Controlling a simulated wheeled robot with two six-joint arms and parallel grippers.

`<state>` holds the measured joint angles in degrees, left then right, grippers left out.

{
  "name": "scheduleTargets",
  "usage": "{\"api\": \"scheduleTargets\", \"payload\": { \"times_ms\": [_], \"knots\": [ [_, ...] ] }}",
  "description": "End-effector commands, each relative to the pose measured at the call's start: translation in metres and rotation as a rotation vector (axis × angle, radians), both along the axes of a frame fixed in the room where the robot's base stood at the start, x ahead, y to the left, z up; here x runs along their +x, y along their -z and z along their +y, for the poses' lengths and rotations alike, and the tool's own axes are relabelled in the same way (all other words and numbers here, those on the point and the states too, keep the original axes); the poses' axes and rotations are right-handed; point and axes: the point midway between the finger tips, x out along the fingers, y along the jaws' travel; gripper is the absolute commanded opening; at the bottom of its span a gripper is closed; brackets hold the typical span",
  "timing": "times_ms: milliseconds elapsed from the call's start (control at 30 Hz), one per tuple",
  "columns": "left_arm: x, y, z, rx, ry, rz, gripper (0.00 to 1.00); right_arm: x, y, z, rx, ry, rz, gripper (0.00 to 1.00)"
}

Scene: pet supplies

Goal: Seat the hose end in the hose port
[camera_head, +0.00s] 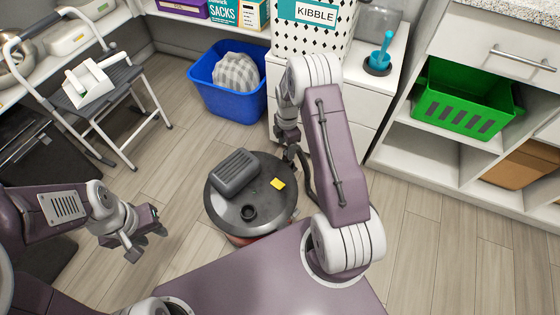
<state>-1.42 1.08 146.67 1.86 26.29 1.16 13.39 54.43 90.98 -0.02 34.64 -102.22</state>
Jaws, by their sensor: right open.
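A round dark canister (225,203) stands on the floor in front of me, with a grey ribbed block (235,171) and a small yellow patch (277,184) on its lid. A raised dark ring on the lid near its front looks like the hose port (248,212). A dark curved piece (305,176), perhaps the hose, shows beside the lid's right edge, partly behind my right arm; its end cannot be made out. My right gripper (290,150) is open above the lid's far right edge. My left gripper (147,243) is open and empty, left of the canister and apart from it.
A folding step stool (97,115) is at the left. A patterned kibble box (300,32) stands on a white cabinet. Shelves with a green basket (440,95) are at the right. Floor left of the canister is clear.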

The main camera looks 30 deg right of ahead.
Motion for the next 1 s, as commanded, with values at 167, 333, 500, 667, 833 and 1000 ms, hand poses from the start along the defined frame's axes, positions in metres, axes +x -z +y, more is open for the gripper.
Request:
{"api": "scheduleTargets", "payload": {
  "times_ms": [167,333,500,667,833,1000],
  "knots": [
    [0.0,0.016,0.0,0.0,0.0,0.0,0.36,0.0,0.022,0.0,0.0,0.002,0.0,0.61],
    [0.0,0.028,0.0,0.0,0.0,0.0,0.36,0.0,0.039,0.0,0.0,0.002,-0.001,0.61],
    [0.0,0.039,0.0,0.0,0.0,0.0,0.36,0.0,0.051,-0.001,0.0,0.003,-0.001,0.61],
    [0.0,0.067,0.0,0.0,0.0,0.0,0.36,0.0,0.082,-0.004,0.0,0.003,0.0,0.61],
    [0.0,0.07,0.0,0.0,0.0,0.0,0.36,0.0,0.09,-0.004,0.0,0.003,-0.001,0.61],
    [0.0,0.068,0.0,0.0,0.0,0.0,0.36,0.0,0.088,-0.004,0.0,0.003,-0.001,0.47]
  ]
}}
